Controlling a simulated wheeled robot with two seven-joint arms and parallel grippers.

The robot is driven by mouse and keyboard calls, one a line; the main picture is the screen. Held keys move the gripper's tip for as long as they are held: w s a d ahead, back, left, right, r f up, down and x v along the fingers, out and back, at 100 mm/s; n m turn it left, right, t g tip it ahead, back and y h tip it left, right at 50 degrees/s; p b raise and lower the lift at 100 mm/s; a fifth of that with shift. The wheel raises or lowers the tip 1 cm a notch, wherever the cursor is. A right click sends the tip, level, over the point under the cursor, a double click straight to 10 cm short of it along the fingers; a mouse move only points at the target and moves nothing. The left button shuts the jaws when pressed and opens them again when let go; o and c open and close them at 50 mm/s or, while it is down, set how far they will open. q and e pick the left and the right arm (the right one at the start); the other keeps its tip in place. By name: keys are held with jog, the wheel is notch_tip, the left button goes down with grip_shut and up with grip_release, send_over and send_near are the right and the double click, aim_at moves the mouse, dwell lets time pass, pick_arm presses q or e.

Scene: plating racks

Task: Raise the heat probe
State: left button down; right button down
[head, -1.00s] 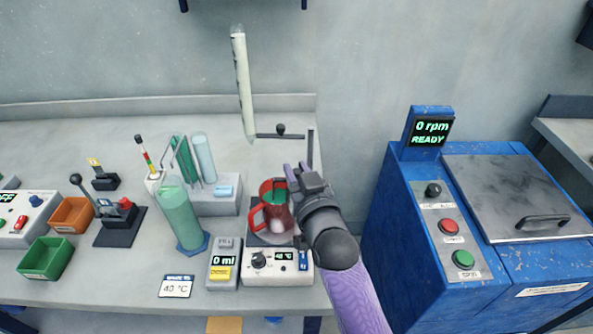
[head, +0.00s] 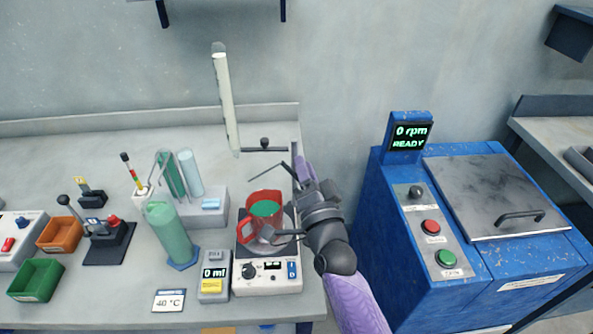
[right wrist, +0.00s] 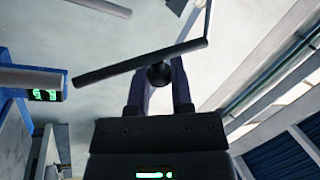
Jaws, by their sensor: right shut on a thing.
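My right gripper (head: 303,165) stands above and to the right of a red beaker (head: 249,230). In the right wrist view its fingers (right wrist: 160,85) are shut around a black ball knob (right wrist: 160,75), with a dark bar (right wrist: 105,74) across it. I take this bar for the heat probe's arm. In the head view a thin dark bar (head: 267,173) reaches left from the gripper, above the beaker. The probe's tip is not clear. The beaker, with green inside, stands on a white hotplate (head: 266,282). My left gripper is not in view.
A blue machine (head: 390,200) is close on the right.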

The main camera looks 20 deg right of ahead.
jog(key=shift+s+d+m+h, duration=0.1)
jog(key=shift+d+m+h, duration=0.2)
jog(key=shift+m, duration=0.3)
jog(key=shift+s+d+m+h, duration=0.1)
jog(key=shift+d+m+h, duration=0.15)
jog(key=shift+m, duration=0.35)
jog(key=d+m+h, duration=0.1)
jog(key=m, duration=0.2)
jog(key=d+m+h+b, duration=0.1)
jog(key=m, duration=0.2)
jog(key=s+d+f+m+h, duration=0.1)
jog(key=m+h, duration=0.1)
jog(key=m, duration=0.2)
jog(key=shift+d+g, duration=0.3)
jog(key=shift+h, duration=0.25)
